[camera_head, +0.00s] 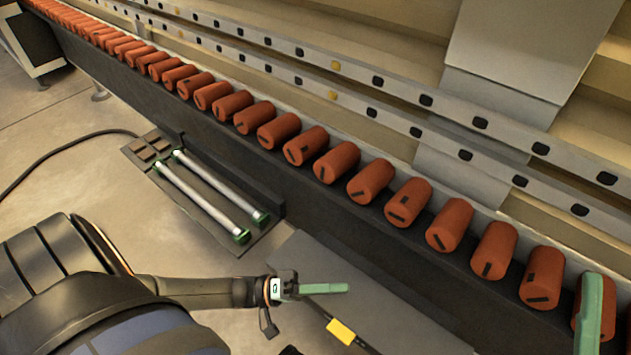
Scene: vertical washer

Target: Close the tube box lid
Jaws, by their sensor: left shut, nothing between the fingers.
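The tube box (180,200) is a dark, low tray at centre left, holding two silver tubes (205,195) with green ends. Its inside shows from above, so it is open. A dark upright panel (235,168) stands along its far side; I cannot tell for sure whether this is the lid. My left gripper (345,288), with green fingers, is shut and empty, to the lower right of the box and apart from it. A green finger (590,315) at the lower right edge looks like part of my right gripper; its jaw opening cannot be seen.
A flat grey panel (300,258) with a yellow label (341,331) lies beside and under my left gripper. A long rail with several orange cylinders (335,161) runs diagonally behind. A black cable (60,150) lies on the open floor at left.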

